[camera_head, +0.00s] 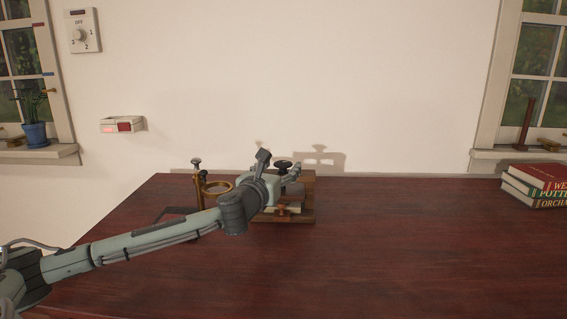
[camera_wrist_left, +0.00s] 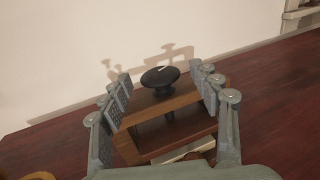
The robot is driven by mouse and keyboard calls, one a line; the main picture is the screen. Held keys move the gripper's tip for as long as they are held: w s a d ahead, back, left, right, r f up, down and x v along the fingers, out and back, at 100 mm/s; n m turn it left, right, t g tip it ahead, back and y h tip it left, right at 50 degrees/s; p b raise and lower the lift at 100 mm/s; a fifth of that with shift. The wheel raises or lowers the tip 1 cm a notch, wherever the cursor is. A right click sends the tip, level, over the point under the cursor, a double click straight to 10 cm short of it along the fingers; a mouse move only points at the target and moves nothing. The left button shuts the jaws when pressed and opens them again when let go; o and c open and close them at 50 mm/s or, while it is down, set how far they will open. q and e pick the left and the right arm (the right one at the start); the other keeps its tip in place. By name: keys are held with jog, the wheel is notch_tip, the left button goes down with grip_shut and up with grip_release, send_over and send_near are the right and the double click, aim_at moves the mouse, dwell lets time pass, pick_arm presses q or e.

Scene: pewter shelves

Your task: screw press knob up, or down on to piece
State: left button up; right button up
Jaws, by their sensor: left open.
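A small wooden press (camera_head: 307,200) stands on the table's left part, near the back edge, partly hidden by my left arm. Its black round knob (camera_head: 283,164) sits on top; in the left wrist view the knob (camera_wrist_left: 160,76) is above the wooden top board (camera_wrist_left: 165,108). A pale flat piece (camera_wrist_left: 185,152) shows low inside the press, partly hidden. My left gripper (camera_wrist_left: 162,84) is open, with one finger on each side of the knob and visible gaps between. Whether the knob is fully between the pads in depth is unclear. My right gripper is not in view.
A brass ring stand (camera_head: 217,187) stands close left of the press, behind my left forearm. Stacked books (camera_head: 535,186) lie at the table's far right. The table's middle and right (camera_head: 420,240) are clear. A white wall rises behind.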

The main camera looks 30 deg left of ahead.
pick_arm(q)
jog(key=shift+x, duration=1.25)
jog(key=c, duration=1.2)
